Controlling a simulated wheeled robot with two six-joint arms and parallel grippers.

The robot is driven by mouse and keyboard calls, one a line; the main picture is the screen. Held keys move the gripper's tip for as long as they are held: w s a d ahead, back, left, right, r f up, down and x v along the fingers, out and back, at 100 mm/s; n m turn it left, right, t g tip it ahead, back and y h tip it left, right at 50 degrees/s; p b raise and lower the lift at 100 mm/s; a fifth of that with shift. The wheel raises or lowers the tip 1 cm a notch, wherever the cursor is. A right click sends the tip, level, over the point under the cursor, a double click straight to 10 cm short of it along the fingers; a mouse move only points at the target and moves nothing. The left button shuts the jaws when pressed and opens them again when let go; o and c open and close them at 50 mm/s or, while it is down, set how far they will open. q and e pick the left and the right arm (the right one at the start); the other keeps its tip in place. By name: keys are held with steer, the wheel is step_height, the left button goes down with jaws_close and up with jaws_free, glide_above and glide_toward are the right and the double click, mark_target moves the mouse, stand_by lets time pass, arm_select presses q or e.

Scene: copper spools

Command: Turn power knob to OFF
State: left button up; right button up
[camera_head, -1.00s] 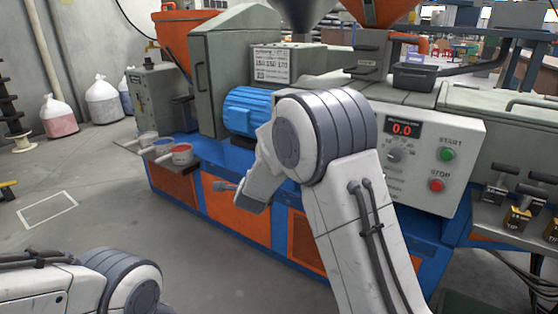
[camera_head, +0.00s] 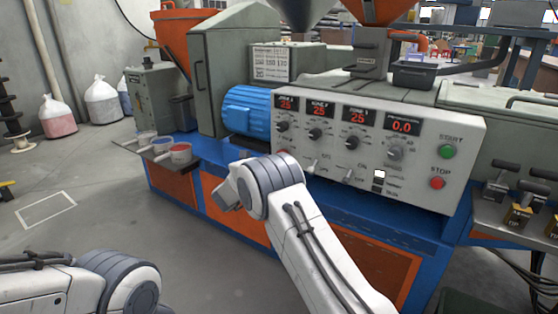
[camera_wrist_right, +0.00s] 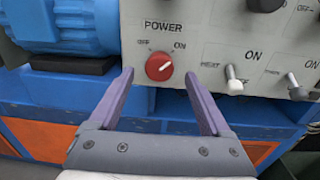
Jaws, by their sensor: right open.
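The power knob (camera_wrist_right: 158,66) is a round red dial on the pale control panel (camera_wrist_right: 197,42) in the right wrist view. It sits under the POWER label, with OFF to its upper left and ON to its upper right. Its white mark slants up to the right, toward ON. My right gripper (camera_wrist_right: 160,74) is open and empty, its purple fingers on either side of the knob in the picture. I cannot tell how far the fingertips are from the panel. In the head view my right arm hides the gripper. My left gripper is out of view.
Toggle switches (camera_wrist_right: 234,85) stand right of the knob. A blue motor (camera_head: 247,111) is left of the panel. Red displays, dark dials, a green START button (camera_head: 446,152) and a red STOP button (camera_head: 437,183) are on the panel. Open floor lies left of the machine.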

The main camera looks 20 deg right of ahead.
steer(key=x, duration=0.3)
steer(key=shift+w+d, duration=0.15)
steer(key=shift+w, duration=0.05)
jaws_close()
